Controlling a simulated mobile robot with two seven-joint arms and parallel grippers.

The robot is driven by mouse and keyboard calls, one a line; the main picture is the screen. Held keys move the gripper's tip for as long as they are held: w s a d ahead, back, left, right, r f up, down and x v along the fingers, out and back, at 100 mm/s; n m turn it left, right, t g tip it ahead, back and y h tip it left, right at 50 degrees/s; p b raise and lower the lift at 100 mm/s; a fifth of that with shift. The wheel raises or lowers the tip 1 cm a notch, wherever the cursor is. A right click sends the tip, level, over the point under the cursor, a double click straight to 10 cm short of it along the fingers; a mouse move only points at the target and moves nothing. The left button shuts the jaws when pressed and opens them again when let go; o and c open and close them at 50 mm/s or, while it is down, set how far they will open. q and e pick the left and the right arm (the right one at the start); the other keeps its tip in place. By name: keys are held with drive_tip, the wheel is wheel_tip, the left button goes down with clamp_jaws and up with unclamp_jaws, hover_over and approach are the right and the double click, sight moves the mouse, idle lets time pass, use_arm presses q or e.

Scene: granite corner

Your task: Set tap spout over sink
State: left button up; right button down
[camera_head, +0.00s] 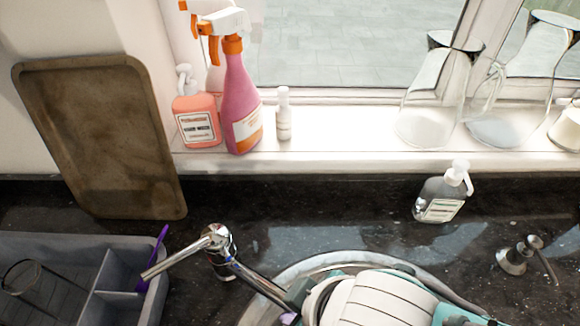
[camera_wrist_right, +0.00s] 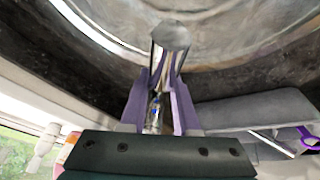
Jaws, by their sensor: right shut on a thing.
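The chrome tap (camera_head: 222,252) stands on the dark granite counter behind the sink. A thin chrome lever (camera_head: 172,262) points left from its top. Its spout (camera_head: 256,282) slants down to the right across the sink's rim (camera_head: 310,264); its far end is hidden by my right gripper (camera_head: 290,316). In the right wrist view, the gripper's purple fingers (camera_wrist_right: 161,90) are shut on the chrome spout (camera_wrist_right: 170,42). There the spout's end shows against the sink basin (camera_wrist_right: 235,25). My white right arm covers much of the sink in the head view. My left gripper is not in view.
A grey dish rack (camera_head: 120,305) stands left of the tap, and a baking tray (camera_head: 95,140) leans behind it. A soap bottle (camera_head: 440,197) and a chrome dispenser (camera_head: 513,258) stand right. Bottles (camera_head: 240,105) and glass jugs (camera_head: 430,105) line the windowsill.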

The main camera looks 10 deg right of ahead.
drive_tip(key=c, duration=0.7)
unclamp_jaws()
drive_tip(key=shift+o, duration=0.2)
drive_tip(key=p+v, duration=0.2)
drive_tip(key=v, duration=0.7)
drive_tip(key=shift+w, duration=0.1)
drive_tip(key=shift+s+d+r, duration=0.15)
drive_tip(key=shift+s+r, duration=0.05)
drive_tip(key=shift+r, duration=0.25)
